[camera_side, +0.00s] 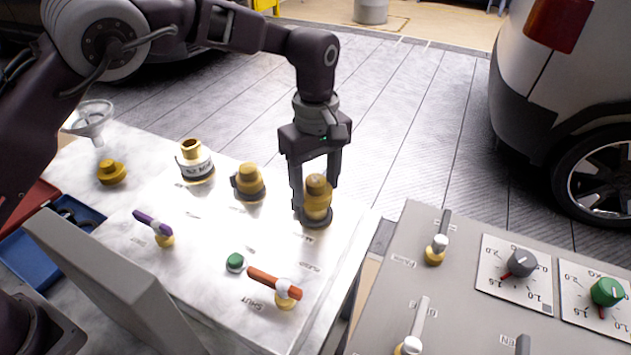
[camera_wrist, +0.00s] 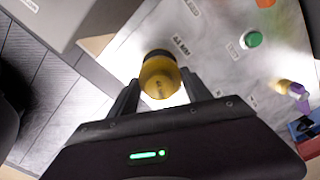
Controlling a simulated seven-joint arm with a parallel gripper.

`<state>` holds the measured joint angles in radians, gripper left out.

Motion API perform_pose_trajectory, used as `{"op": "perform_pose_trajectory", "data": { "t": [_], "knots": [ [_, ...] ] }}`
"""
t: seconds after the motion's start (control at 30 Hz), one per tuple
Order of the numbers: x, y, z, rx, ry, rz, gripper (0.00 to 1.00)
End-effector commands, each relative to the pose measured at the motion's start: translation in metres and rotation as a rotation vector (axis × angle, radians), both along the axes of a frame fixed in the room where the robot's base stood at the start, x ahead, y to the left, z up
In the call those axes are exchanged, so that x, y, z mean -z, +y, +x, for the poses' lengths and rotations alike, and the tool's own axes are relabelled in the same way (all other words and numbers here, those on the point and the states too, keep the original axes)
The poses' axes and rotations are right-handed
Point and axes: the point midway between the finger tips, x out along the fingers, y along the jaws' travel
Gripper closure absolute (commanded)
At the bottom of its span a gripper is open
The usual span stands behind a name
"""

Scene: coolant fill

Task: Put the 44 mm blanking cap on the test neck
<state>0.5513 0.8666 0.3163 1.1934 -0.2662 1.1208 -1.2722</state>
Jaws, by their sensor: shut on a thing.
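My gripper (camera_side: 315,200) points down with its two fingers on either side of a yellow cap (camera_side: 317,187), shut on it. The cap is upright with a dark ring at its foot, at a spot on the white bench top; I cannot tell whether it is lifted. In the wrist view the cap (camera_wrist: 160,78) sits between my fingertips, beside a printed label that seems to read 44 mm. The test neck (camera_side: 191,152) appears to be the open brass neck with a white label band, further left on the bench. Nothing covers its mouth.
A second yellow cap with a dark ring (camera_side: 248,181) stands between the neck and my gripper. Purple (camera_side: 152,222) and orange (camera_side: 274,282) handles and a green button (camera_side: 235,262) lie nearer.

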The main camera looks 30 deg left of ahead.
Motion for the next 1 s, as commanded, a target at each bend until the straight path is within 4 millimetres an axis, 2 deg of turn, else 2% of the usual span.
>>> {"op": "perform_pose_trajectory", "data": {
  "t": [0.37, 1.0],
  "knots": [
    [0.001, 0.0, 0.0, 0.0, 0.0, 0.0, 0.82],
    [0.017, 0.0, 0.0, 0.0, 0.001, 0.0, 0.82]
  ]
}}
